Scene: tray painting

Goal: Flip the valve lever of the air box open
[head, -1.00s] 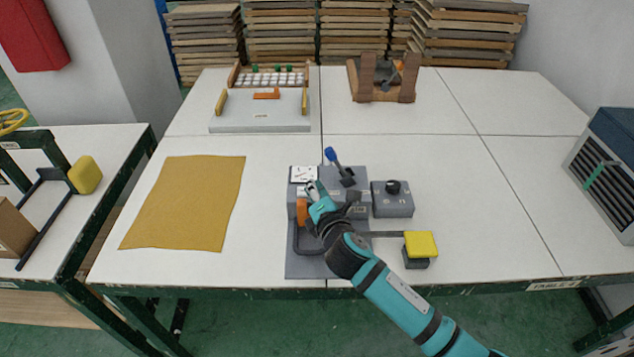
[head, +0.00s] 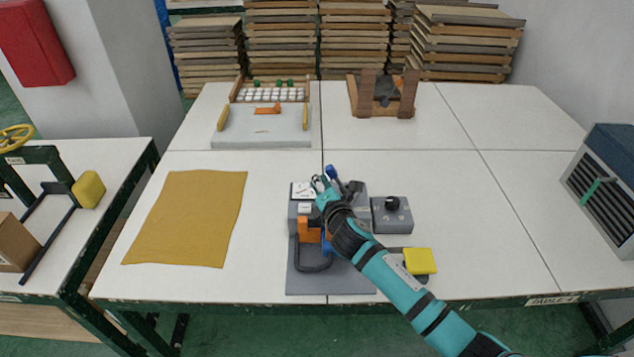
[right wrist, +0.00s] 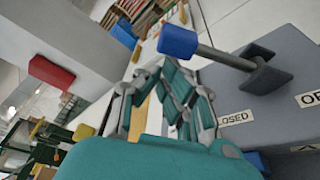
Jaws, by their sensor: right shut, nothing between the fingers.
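The air box (head: 360,220) is a grey box on the near middle of the table, with a white dial at its back left. Its valve lever (head: 330,172) has a blue knob and a dark shaft. In the right wrist view the lever (right wrist: 215,54) leans left from its pivot, with the CLOSED label below it and a partly cut-off label at the right edge. My right gripper (head: 319,182) is shut and empty, just left of and nearer than the knob. In the wrist view its fingers (right wrist: 165,72) are below and left of the knob, seemingly apart from it. My left gripper is out of view.
A small grey box with a black knob (head: 392,203) stands right of the air box, and a yellow pad (head: 420,261) lies nearer. An orange part (head: 309,230) is by my wrist. A mustard cloth (head: 187,218) lies left.

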